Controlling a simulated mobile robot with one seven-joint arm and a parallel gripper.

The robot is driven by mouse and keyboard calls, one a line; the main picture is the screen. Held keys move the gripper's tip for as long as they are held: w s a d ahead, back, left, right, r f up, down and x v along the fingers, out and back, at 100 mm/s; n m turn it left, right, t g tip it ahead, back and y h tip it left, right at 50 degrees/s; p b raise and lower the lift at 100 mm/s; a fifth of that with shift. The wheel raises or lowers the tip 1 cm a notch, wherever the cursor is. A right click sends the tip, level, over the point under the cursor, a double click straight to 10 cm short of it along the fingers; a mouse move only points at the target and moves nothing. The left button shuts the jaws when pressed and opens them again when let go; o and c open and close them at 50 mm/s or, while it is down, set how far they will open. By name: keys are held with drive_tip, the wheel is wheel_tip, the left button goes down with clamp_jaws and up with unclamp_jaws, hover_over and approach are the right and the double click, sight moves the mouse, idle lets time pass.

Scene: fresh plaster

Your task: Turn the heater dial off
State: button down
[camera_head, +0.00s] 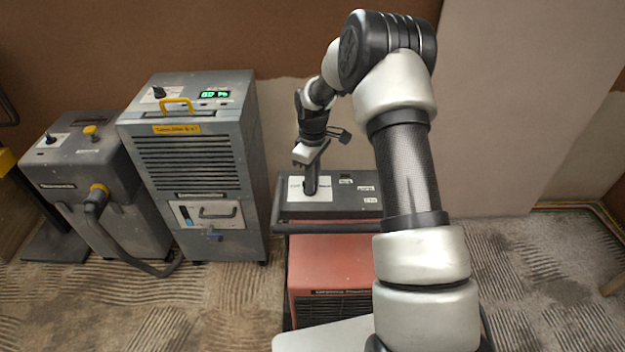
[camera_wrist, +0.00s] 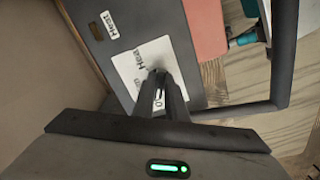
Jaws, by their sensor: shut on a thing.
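The heater (camera_head: 332,262) has a red body and a dark top panel (camera_head: 345,205), and stands in front of the wall. A white label plate (camera_head: 296,188) is on the left of the panel; it also shows in the wrist view (camera_wrist: 133,68), with partly covered print. My gripper (camera_head: 311,190) reaches down onto this plate. In the wrist view my gripper (camera_wrist: 158,82) has its fingers close together, shut on the dial at the plate. The dial is mostly hidden by the fingers, so its pointer setting cannot be read.
A grey dehumidifier-like unit (camera_head: 193,160) with a green display stands left of the heater. A smaller grey machine (camera_head: 85,165) with a hose (camera_head: 128,250) stands farther left. A dark bar (camera_head: 330,228) runs along the heater's front. Carpet (camera_head: 520,270) at right is clear.

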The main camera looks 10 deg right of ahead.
drive_tip(key=c, duration=1.8)
unclamp_jaws()
wheel_tip(320, 180, up, 18)
drive_tip(key=p, duration=0.2)
drive_tip(key=shift+f, duration=0.25)
